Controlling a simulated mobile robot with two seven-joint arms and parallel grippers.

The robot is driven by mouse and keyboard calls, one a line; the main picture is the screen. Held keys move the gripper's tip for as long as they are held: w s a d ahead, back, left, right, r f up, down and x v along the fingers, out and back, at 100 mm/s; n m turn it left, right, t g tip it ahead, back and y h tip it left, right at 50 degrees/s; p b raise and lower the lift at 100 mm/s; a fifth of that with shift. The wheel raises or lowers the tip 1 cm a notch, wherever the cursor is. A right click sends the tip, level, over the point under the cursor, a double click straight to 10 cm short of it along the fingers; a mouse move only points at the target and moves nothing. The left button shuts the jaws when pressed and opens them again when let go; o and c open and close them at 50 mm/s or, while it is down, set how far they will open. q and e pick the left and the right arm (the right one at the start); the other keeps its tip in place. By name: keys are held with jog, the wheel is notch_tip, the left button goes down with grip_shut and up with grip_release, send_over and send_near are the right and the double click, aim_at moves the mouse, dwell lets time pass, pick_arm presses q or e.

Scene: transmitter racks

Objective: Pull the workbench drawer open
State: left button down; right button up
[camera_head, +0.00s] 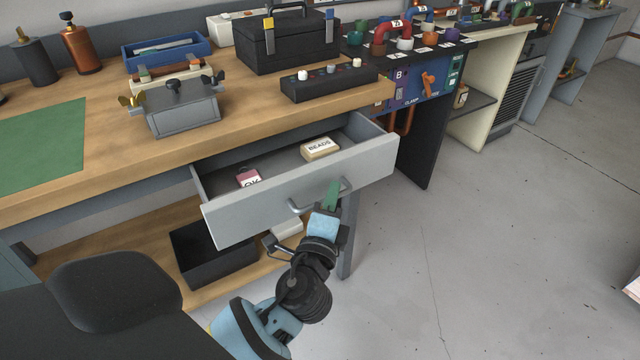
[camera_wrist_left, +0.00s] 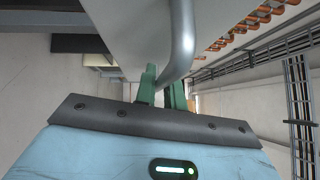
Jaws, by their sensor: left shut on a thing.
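The workbench drawer (camera_head: 300,190) stands pulled out from under the wooden benchtop, with its inside showing. Its grey bar handle (camera_head: 295,208) runs along the front panel. My left gripper (camera_head: 332,194) has its green fingers at the handle, toward its right end. In the left wrist view the fingers (camera_wrist_left: 163,92) are shut on the handle (camera_wrist_left: 182,45), one on each side of the bar. The drawer front (camera_wrist_left: 130,30) fills the top of that view. My right gripper does not show.
A box marked BEADS (camera_head: 320,149) and a pink box (camera_head: 249,178) lie in the drawer. A black bin (camera_head: 205,265) stands on the lower shelf. A black toolbox (camera_head: 287,42) and a grey clamp box (camera_head: 182,112) stand on the benchtop. The floor (camera_head: 480,260) at right is clear.

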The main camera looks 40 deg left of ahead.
pick_arm(q)
jog(key=s+d, duration=0.2)
jog(key=d, duration=0.3)
jog(key=shift+s+d+b, duration=0.2)
jog(key=shift+d+b, duration=0.05)
jog(key=shift+b, duration=0.2)
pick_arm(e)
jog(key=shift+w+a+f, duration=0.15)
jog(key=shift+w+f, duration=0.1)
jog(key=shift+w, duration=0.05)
pick_arm(q)
jog(key=c, duration=1.5)
grip_release()
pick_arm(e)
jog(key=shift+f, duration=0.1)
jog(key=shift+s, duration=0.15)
